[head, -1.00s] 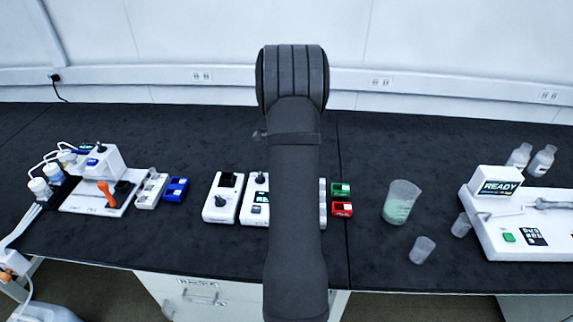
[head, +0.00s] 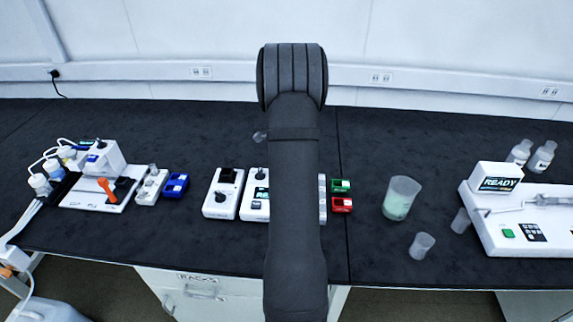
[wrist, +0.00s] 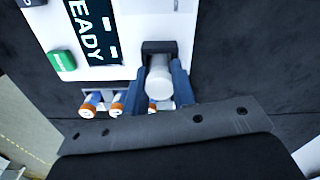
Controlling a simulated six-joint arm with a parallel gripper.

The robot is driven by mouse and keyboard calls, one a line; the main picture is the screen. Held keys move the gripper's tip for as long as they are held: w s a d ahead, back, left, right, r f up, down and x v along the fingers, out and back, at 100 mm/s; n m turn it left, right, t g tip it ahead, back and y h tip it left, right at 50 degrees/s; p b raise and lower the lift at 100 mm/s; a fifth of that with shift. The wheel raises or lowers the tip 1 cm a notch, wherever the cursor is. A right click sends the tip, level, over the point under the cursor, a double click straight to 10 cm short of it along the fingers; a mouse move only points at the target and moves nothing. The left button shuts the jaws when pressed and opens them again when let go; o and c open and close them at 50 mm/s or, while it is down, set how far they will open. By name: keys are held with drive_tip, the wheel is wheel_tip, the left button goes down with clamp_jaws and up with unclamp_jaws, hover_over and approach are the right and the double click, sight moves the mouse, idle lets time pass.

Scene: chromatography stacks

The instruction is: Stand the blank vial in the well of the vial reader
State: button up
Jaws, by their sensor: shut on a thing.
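In the wrist view my gripper (wrist: 160,84) is shut on a pale, white-topped vial (wrist: 159,88), its two blue-grey fingers on either side. I take it for the blank vial; its label is not visible. The vial is over the front part of a white instrument (wrist: 130,62) with a READY screen, which looks like the vial reader, just in front of a black block (wrist: 161,46). The well is not clearly visible, and I cannot tell whether the vial's base is inside it. In the head view my arm hides the gripper and most of this instrument (head: 254,211).
Several orange-banded vials (wrist: 90,106) stand near the instrument's edge in the wrist view. In the head view a blue rack (head: 176,186) is to the left. Green (head: 341,186) and red (head: 342,205) blocks and a beaker (head: 401,198) are to the right.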

drive_tip(key=o, duration=1)
drive_tip(key=shift+o, duration=0.2)
drive_tip(key=shift+r, duration=4)
drive_tip(key=shift+f, duration=4.05)
